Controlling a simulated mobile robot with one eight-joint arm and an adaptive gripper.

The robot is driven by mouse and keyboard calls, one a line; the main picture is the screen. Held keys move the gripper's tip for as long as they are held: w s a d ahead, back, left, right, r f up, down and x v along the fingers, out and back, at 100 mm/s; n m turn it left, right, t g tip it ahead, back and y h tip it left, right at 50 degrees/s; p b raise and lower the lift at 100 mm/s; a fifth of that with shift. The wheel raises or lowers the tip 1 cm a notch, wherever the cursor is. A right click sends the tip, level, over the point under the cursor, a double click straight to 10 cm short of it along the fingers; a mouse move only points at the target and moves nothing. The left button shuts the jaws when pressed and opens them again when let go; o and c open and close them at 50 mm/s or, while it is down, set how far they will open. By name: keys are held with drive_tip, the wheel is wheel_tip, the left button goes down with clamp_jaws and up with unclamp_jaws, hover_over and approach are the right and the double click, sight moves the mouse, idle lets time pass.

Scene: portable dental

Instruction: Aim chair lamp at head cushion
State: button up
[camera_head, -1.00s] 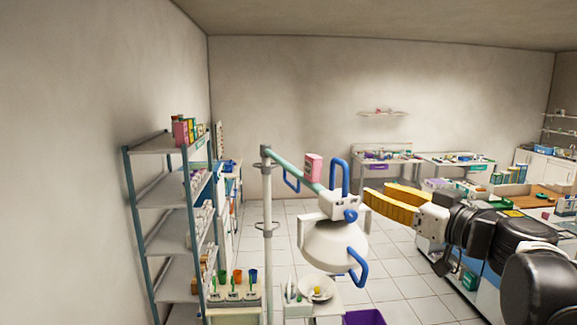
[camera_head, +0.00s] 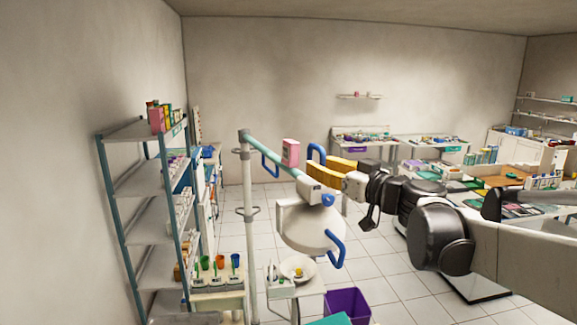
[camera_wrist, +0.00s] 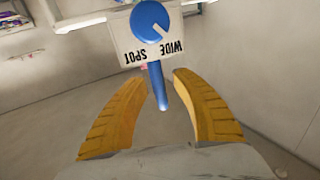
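The chair lamp (camera_head: 308,228) is a white dome head on a teal arm (camera_head: 265,150) from a white pole, with blue handles. Its upper blue handle (camera_head: 316,151) stands up beside the yellow fingers of my gripper (camera_head: 311,167). In the wrist view, my gripper (camera_wrist: 158,80) is open, with a blue handle (camera_wrist: 157,88) between its fingers and visible space on both sides. Beyond it is a white panel (camera_wrist: 148,45) with a blue dial, marked SPOT and WIDE. I cannot make out the head cushion; a teal surface (camera_head: 330,320) shows at the bottom edge.
A tall shelf (camera_head: 140,190) stands left. A basin (camera_head: 297,270) and purple bin (camera_head: 346,304) are below the lamp. Side tables (camera_head: 362,139) line the back wall. Tiled floor is open behind the lamp.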

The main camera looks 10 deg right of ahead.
clamp_jaws()
